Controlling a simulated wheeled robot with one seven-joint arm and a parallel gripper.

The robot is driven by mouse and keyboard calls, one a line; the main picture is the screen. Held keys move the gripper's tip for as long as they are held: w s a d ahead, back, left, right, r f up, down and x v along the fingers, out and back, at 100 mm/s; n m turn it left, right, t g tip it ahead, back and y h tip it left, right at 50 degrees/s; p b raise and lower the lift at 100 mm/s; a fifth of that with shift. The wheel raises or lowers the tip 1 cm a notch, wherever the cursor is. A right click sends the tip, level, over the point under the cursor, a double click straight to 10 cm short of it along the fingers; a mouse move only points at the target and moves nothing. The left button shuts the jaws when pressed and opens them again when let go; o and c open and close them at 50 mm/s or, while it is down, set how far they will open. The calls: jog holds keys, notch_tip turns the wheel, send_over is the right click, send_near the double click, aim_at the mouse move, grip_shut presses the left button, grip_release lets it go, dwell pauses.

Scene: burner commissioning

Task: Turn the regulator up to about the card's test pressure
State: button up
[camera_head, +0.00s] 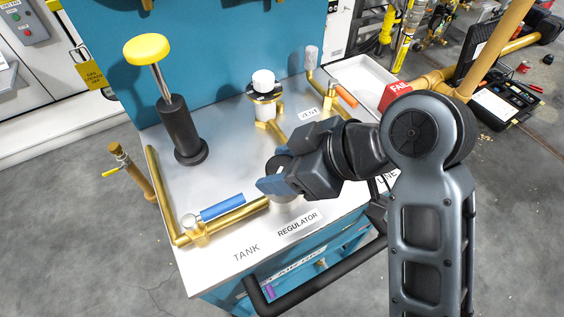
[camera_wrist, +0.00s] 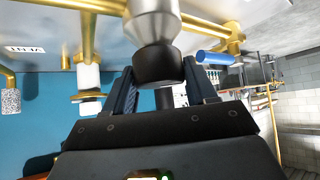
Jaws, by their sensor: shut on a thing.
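My gripper (camera_head: 274,180) is over the front of the metal bench top, just behind the REGULATOR label (camera_head: 297,225). In the wrist view my gripper (camera_wrist: 163,82) has one finger on each side of the regulator's round black knob (camera_wrist: 159,66) and is shut on it. The regulator's silver body (camera_wrist: 152,22) joins brass pipe. No pressure reading can be made out in either view, and I cannot make out a card with a test pressure.
A black cylinder with a yellow-topped plunger (camera_head: 147,49) stands at the back left. A blue-handled valve (camera_head: 222,207) lies along the TANK pipe. A white-capped fitting (camera_head: 263,80) stands mid-bench. A white tray (camera_head: 360,76) and red FAIL label (camera_head: 396,91) are at right.

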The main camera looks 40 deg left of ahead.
jog(key=shift+s+r+m+p, duration=0.1)
jog(key=shift+m+p, duration=0.2)
jog(key=shift+p, duration=0.1)
jog(key=m+t+p, duration=0.1)
jog(key=m, duration=0.1)
jog(key=m+t+p, duration=0.1)
jog(key=t+p, duration=0.1)
jog(key=shift+r+m+p, duration=0.2)
jog(key=shift+m+p, duration=0.1)
jog(key=shift+m, duration=0.1)
jog(key=m+t+h+p, duration=0.1)
jog(key=m+t+p, duration=0.2)
jog(key=m+p, duration=0.1)
jog(key=shift+r+t+p, duration=0.1)
jog(key=shift+t+p, duration=0.3)
jog(key=shift+p, duration=0.1)
jog(key=m+t+h+p, duration=0.1)
jog(key=m+p, duration=0.1)
jog(key=m+t+h+p, duration=0.1)
jog(key=m+p, duration=0.1)
jog(key=shift+m, duration=0.4)
jog(key=shift+f+m+t+h+p, duration=0.25)
jog(key=shift+m+t+h+p, duration=0.7)
jog(key=shift+m, duration=0.45)
jog(key=shift+h, duration=0.25)
jog(key=o, duration=1)
jog(key=shift+f, duration=0.1)
jog(key=shift+c, duration=0.2)
